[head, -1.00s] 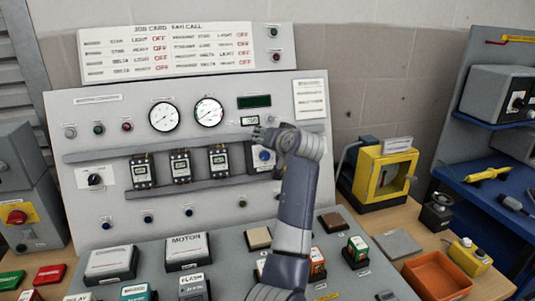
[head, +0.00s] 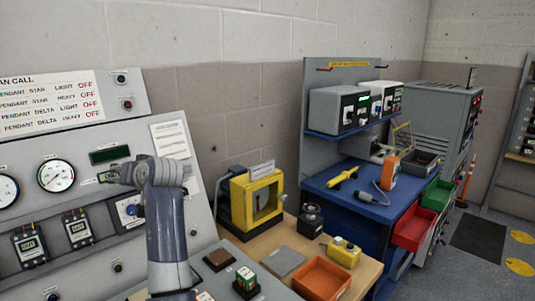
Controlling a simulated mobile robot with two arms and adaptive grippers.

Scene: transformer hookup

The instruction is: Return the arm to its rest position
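One of my arms, which I take to be the right one, rises from the bottom edge left of centre. Its gripper (head: 118,174) points left, in front of the grey control panel (head: 192,205), just above a blue-and-white rotary switch (head: 129,210). The fingers are small and partly hidden by the wrist, so whether they are open or shut is unclear. No held object is visible. Contact with the panel cannot be told. My other gripper is not in view.
Farther right is a blue workbench (head: 345,205) with red (head: 413,228) and green bins (head: 438,194). Open floor shows at far right.

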